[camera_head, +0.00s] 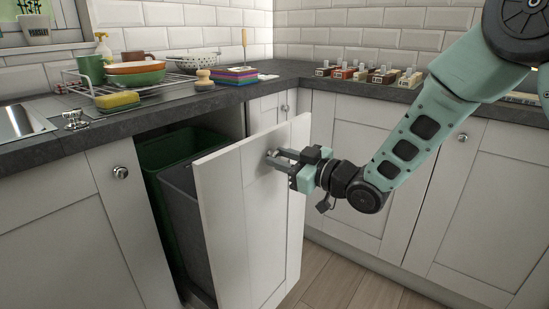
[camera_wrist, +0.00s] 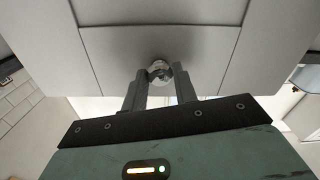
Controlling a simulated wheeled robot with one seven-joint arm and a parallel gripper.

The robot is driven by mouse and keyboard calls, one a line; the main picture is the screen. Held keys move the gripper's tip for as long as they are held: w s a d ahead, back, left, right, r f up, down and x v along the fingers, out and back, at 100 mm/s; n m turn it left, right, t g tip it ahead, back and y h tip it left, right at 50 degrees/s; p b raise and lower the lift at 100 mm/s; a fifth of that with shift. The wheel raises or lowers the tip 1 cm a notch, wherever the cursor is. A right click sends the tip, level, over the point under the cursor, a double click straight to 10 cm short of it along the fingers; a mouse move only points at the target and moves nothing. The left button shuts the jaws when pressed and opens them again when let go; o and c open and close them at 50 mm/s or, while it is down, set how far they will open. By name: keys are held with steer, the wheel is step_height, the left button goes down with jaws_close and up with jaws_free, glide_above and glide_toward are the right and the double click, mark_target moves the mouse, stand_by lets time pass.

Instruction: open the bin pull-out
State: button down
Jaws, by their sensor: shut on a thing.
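The bin pull-out's white front panel (camera_head: 245,222) stands well out from the cabinet row, with a green bin (camera_head: 176,150) and a grey bin (camera_head: 180,190) showing behind it. My gripper (camera_head: 277,157) is at the upper part of the panel, shut on its round metal knob. The wrist view shows both fingers (camera_wrist: 159,80) closed around the knob (camera_wrist: 158,68), against the white panel (camera_wrist: 205,45). The fingers hide part of the knob.
A white cabinet door with a knob (camera_head: 121,172) is left of the opening. More white cabinets (camera_head: 475,190) line the right. Wooden floor (camera_head: 345,288) is clear below.

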steer(key=v, duration=0.6)
steer(key=shift+s+d, duration=0.25)
steer(key=shift+d, duration=0.05)
steer(key=c, duration=1.1)
jaws_free()
steer(key=p+v, duration=1.2)
steer(key=v, duration=0.5)
steer(key=shift+s+d+f, duration=0.1)
steer(key=shift+s, duration=0.05)
